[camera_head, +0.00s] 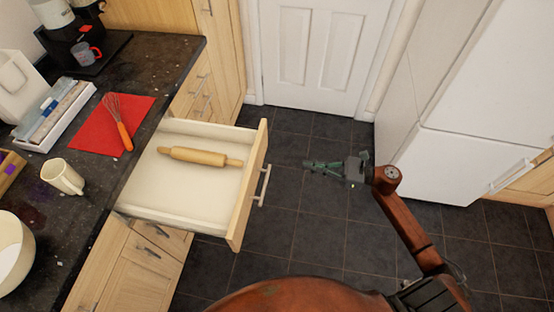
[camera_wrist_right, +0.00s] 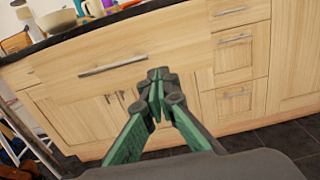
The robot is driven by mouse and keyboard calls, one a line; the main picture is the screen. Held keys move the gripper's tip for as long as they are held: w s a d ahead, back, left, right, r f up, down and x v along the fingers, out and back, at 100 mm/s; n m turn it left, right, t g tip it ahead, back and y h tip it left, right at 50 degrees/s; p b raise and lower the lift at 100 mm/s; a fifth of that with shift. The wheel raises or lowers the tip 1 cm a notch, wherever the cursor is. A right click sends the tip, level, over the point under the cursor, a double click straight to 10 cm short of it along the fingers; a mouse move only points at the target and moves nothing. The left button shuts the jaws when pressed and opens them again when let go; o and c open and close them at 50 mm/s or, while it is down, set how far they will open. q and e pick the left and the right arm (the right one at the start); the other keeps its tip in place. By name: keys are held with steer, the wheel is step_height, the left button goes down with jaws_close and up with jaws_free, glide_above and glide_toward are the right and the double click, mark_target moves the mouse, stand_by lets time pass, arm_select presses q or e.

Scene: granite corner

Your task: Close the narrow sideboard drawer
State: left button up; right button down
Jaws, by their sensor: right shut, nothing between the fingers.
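The sideboard drawer (camera_head: 205,208) is pulled far out from under the dark counter in the head view. A wooden rolling pin (camera_head: 200,156) lies inside it. Its pale wood front has a metal bar handle (camera_head: 262,186). In the right wrist view the drawer front (camera_wrist_right: 165,52) with its handle (camera_wrist_right: 113,66) faces me. My right gripper (camera_head: 308,165) is shut and empty, to the right of the drawer front and apart from it in the head view. Its fingers show in the wrist view (camera_wrist_right: 155,100), pointing toward the front. My left gripper is not in view.
The counter (camera_head: 85,178) holds a red cloth (camera_head: 95,139) with a whisk (camera_head: 120,122), a mug (camera_head: 62,177), a bowl (camera_head: 12,250) and a coffee machine (camera_head: 72,22). A white fridge (camera_head: 475,90) stands at the right. Tiled floor (camera_head: 300,235) between is clear.

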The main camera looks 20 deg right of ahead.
mark_target(260, 157)
steer(key=b+x, duration=0.1)
steer(key=x, duration=1.1)
steer(key=shift+w+a+r, duration=0.1)
steer(key=shift+w+a, duration=0.1)
steer(key=shift+a, duration=0.1)
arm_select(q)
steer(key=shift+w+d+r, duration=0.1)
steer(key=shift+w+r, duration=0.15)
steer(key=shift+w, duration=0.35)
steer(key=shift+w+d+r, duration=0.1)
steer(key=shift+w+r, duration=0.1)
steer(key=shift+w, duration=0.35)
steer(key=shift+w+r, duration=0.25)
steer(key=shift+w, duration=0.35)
arm_select(e)
steer(key=shift+w+a, duration=0.3)
steer(key=shift+a, duration=0.2)
steer(key=shift+w, duration=0.1)
